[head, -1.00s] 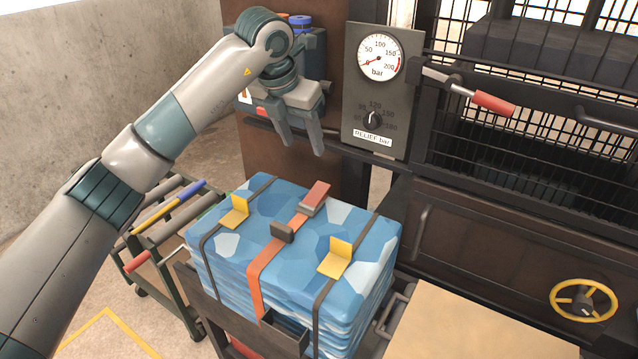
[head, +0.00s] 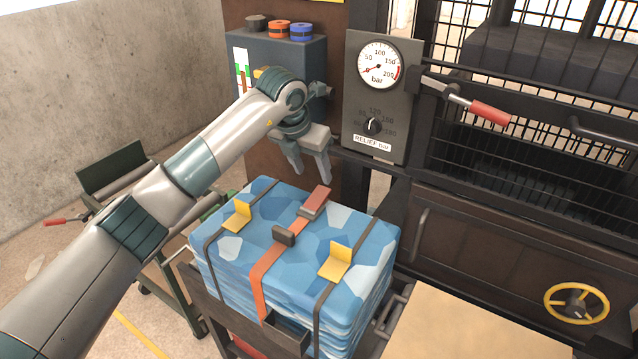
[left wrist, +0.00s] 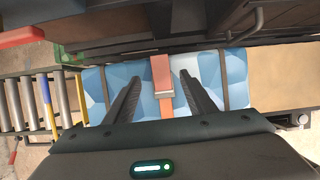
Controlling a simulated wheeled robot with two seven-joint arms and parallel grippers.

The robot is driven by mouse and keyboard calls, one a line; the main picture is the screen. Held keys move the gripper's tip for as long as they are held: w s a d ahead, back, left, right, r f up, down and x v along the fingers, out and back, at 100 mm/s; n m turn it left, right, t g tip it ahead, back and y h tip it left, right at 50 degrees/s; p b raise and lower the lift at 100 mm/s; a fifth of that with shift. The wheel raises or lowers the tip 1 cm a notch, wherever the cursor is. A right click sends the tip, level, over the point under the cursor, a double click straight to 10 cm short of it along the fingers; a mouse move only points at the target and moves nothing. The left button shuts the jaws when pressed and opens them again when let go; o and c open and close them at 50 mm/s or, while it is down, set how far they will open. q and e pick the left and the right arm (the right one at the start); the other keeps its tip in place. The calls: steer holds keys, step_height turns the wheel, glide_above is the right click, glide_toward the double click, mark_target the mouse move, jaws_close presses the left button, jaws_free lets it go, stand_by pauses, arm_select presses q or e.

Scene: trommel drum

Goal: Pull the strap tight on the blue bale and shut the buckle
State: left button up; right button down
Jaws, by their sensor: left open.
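The blue bale (head: 335,248) sits on a dark metal stand. An orange strap (head: 259,285) runs over its middle, between two dark straps with yellow tabs. A dark grey buckle piece (head: 284,236) sits on the strap, and a red-orange end with a grey clasp (head: 313,203) lies near the bale's back edge. My left gripper (head: 312,180) is open and empty, above and behind the bale's back edge, pointing down. In the left wrist view its fingers straddle the orange strap (left wrist: 162,80) with a gap on both sides. My right gripper is not seen.
A gauge panel (head: 381,100) and a red-handled lever (head: 490,113) stand behind the bale. A blue-grey box (head: 275,62) is behind my left arm. A tan board (head: 470,325) and a yellow handwheel (head: 577,303) are at right.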

mark_target(320, 192)
arm_select(q)
steer(key=p+x, duration=0.2)
steer(key=x, duration=0.5)
steer(key=shift+w+d+f+p, duration=0.15)
steer(key=shift+w+f+p, duration=0.05)
steer(key=shift+f+p, duration=0.15)
steer(key=shift+w+f, duration=0.15)
steer(key=shift+f, duration=0.4)
steer(key=shift+c, duration=0.6)
